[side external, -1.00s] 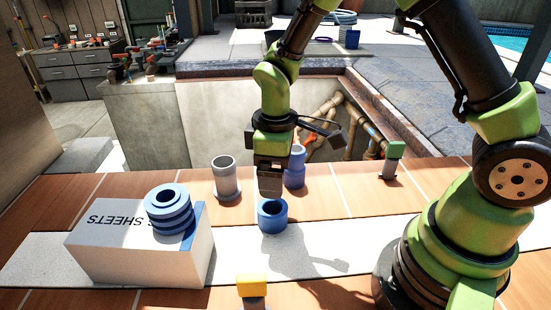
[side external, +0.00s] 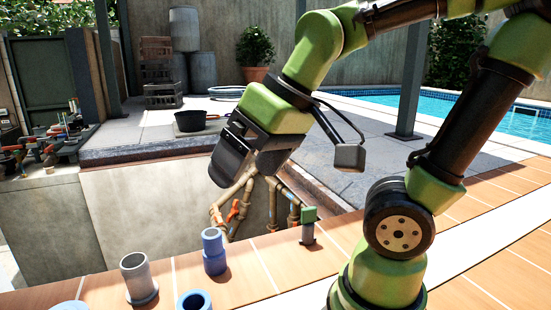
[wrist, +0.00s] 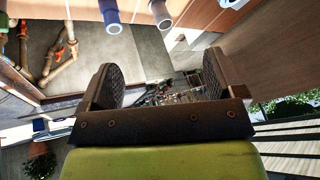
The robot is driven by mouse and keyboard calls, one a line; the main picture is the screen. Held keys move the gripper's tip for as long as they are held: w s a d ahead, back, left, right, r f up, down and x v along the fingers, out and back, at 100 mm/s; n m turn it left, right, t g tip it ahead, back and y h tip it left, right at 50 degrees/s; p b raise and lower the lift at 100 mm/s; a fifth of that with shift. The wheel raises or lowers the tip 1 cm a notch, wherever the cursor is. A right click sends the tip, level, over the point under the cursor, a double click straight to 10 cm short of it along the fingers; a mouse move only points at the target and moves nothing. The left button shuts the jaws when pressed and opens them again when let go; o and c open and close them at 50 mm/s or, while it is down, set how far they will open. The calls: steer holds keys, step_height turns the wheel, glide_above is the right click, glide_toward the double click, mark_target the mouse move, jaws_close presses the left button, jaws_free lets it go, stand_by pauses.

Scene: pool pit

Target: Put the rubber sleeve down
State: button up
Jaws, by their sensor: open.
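A short, hollow blue cylinder, which I take as the rubber sleeve (side external: 194,301), stands at the bottom edge of the side view, its lower part cut off. My gripper (side external: 228,163) is raised well above and apart from it, over the pit side, tilted. In the wrist view my gripper (wrist: 163,85) has its two dark ribbed fingers wide apart with nothing between them. A taller blue fitting (side external: 214,252) and a grey pipe piece (side external: 138,278) stand upright on the tiles. The blue fitting also shows in the wrist view (wrist: 110,16).
A green-topped post (side external: 308,226) stands on the tiles to the right. Behind is the open pit with brown pipes (side external: 238,205) and valves. A black pan (side external: 193,122) sits on the far ledge. Only the top of another blue piece (side external: 70,305) shows at bottom left.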

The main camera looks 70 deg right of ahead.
steer(key=shift+s+r+m+t, duration=0.15)
steer(key=shift+s+m+t, duration=0.15)
steer(key=shift+s, duration=0.3)
steer(key=shift+s+r+m+t, duration=0.2)
steer(key=shift+s+m, duration=0.15)
steer(key=shift+s, duration=0.2)
steer(key=shift+s+r+m+t, duration=0.2)
steer(key=shift+s+m, duration=0.15)
steer(key=shift+s, duration=0.25)
